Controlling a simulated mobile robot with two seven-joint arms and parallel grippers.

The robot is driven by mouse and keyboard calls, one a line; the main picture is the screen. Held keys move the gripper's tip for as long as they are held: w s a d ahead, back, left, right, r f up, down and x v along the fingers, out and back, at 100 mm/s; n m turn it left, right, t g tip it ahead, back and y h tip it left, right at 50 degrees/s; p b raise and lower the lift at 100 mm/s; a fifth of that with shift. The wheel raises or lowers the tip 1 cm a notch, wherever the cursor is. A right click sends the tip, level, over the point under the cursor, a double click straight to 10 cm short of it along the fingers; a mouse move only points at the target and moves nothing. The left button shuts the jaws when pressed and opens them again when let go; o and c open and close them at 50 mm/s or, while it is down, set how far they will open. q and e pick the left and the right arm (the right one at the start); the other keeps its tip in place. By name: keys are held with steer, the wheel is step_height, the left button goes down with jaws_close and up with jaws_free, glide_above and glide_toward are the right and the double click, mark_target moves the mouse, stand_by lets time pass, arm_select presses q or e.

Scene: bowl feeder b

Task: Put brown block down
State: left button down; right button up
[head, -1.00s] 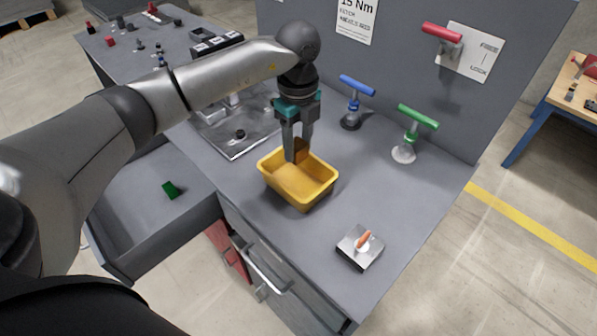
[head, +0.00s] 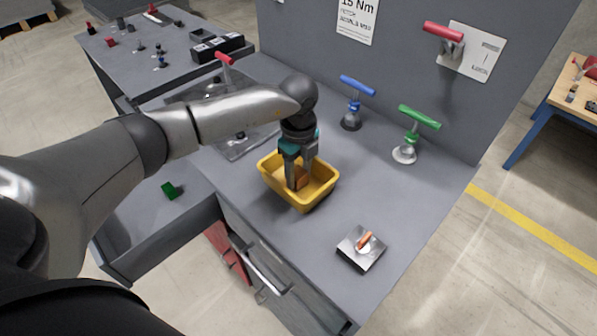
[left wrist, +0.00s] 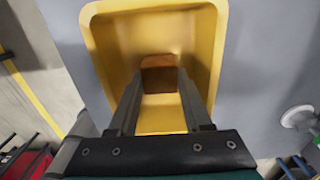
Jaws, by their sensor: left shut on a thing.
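My left gripper (head: 299,181) points down inside the yellow bin (head: 318,195) on the grey bench, shut on the brown block (head: 302,178). The block sits low within the bin walls. In the left wrist view the brown block (left wrist: 159,75) is between the fingertips (left wrist: 160,85), with the yellow bin (left wrist: 98,12) around it. I cannot tell whether the block touches the bin floor. My right gripper does not show.
A green block (head: 170,190) lies in the open drawer at left. Blue (head: 357,86) and green (head: 419,117) T-handles stand behind the bin. A small metal box with an orange switch (head: 362,247) sits at front right.

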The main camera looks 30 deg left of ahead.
mark_target(299, 174)
arm_select(q)
steer(key=shift+c, duration=1.7)
jaws_free()
steer(key=shift+f, duration=0.1)
step_height(299, 174, up, 12)
steer(key=p, duration=0.1)
steer(key=shift+r, duration=0.2)
steer(key=shift+d, duration=0.1)
